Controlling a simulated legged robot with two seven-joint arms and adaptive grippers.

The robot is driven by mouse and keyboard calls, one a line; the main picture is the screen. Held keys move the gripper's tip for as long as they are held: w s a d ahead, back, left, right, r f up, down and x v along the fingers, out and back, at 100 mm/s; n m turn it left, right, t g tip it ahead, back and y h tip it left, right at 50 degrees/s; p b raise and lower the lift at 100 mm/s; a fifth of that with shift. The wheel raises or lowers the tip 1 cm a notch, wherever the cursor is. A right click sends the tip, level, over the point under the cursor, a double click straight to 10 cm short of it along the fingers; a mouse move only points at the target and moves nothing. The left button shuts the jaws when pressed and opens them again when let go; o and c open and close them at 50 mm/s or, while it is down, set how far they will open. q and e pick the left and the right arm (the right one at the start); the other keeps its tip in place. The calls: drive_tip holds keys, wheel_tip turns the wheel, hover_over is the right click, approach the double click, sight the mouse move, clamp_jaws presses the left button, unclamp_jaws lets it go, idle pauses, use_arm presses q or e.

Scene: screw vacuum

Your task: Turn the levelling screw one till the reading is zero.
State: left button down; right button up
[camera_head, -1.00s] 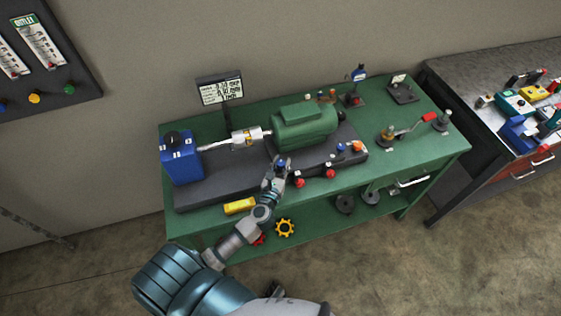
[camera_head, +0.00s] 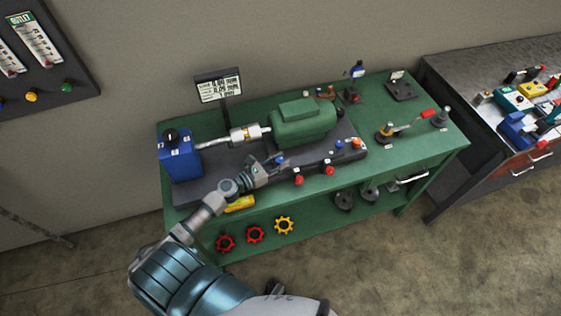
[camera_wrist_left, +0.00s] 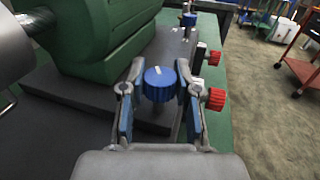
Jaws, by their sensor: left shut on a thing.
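The levelling screw is a blue knob (camera_head: 281,160) with a white mark on top, at the front of the dark base below the green motor (camera_head: 303,123). In the left wrist view the knob (camera_wrist_left: 159,86) sits between the two fingers of my left gripper (camera_wrist_left: 160,68). The left gripper (camera_head: 268,167) is shut on this knob, reaching in from the left in the head view. The reading shows on a small display (camera_head: 219,88) behind the bench; its lines are too small to read surely. My right gripper is not in view.
Red knobs (camera_head: 298,180) stick out at the base's front edge. A second blue knob (camera_head: 340,144) stands farther right. A blue pump box (camera_head: 180,157) stands left of the motor. Several hand wheels (camera_head: 255,234) are on the lower shelf.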

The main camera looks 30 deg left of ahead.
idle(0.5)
use_arm(q)
drive_tip(key=c, duration=0.8)
unclamp_jaws()
drive_tip(key=shift+a, duration=0.1)
drive_tip(key=v, duration=1.2)
drive_tip(key=shift+a+f, duration=0.1)
drive_tip(key=shift+a, duration=0.1)
